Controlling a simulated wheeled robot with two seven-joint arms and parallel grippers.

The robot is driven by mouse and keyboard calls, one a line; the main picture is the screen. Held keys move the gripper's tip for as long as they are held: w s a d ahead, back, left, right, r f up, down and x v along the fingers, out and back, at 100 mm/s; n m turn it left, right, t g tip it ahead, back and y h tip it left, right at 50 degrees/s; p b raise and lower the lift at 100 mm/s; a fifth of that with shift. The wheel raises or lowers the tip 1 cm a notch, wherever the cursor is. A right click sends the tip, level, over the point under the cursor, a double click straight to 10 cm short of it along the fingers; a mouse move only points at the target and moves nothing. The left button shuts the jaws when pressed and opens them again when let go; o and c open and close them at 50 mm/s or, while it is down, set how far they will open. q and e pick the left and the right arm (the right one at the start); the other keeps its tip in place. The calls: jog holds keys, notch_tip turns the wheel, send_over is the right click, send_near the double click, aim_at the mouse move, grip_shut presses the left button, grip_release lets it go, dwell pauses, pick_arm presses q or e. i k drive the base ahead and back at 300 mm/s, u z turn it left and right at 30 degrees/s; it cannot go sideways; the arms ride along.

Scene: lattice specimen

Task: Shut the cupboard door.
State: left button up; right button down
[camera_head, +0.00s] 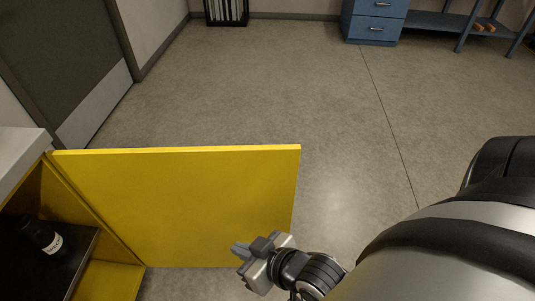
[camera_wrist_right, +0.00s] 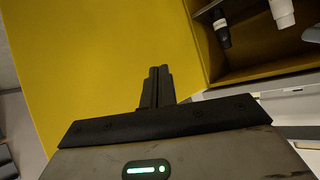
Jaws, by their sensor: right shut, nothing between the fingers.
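The yellow cupboard door (camera_head: 180,200) stands wide open, swung out to the right from the cupboard (camera_head: 75,215) at the left of the head view. The door also fills the left and middle of the right wrist view (camera_wrist_right: 90,60). My right gripper (camera_head: 240,249) is shut and empty, in front of the door's lower right part. In the right wrist view its closed fingers (camera_wrist_right: 158,75) point toward the door face; I cannot tell whether they touch it. My left gripper is not in view.
The wrist view shows bottles in the cupboard (camera_wrist_right: 222,30). A blue drawer unit (camera_head: 375,20) and a bench stand far back. The floor beyond the door is clear.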

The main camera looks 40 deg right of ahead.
aim_at(179, 206)
jog(key=z, duration=0.35)
jog(key=k, duration=0.35)
jog(key=u, duration=0.15)
jog(key=i, duration=0.65)
jog(key=u, duration=1.2)
jog(key=k, duration=1.15)
jog(key=z, duration=1.3)
jog(key=i, duration=0.95)
jog(key=u, duration=0.05)
